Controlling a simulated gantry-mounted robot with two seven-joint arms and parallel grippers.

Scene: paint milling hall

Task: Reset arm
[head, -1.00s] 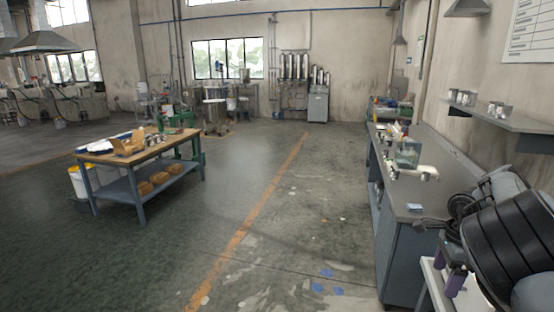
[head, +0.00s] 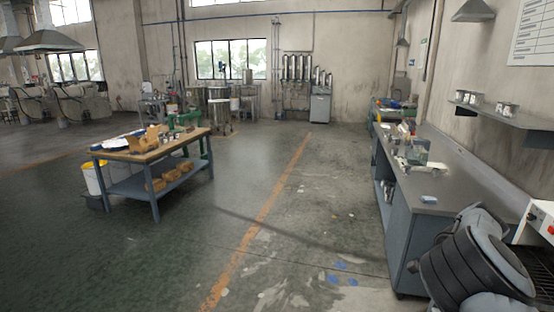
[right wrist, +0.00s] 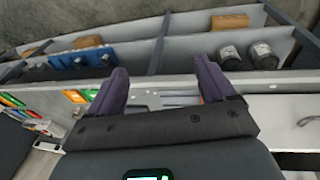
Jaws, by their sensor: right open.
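My right gripper (right wrist: 163,85) shows in the right wrist view with its two purple-grey fingers apart and nothing between them. It points at a grey bench (right wrist: 283,112) with open shelves. In the head view my right arm is a black and grey shape at the lower right, beside the long grey bench (head: 404,235); its fingertips do not show there. My left gripper is not in either view.
A wooden-topped table (head: 150,147) with boxes stands at the left.

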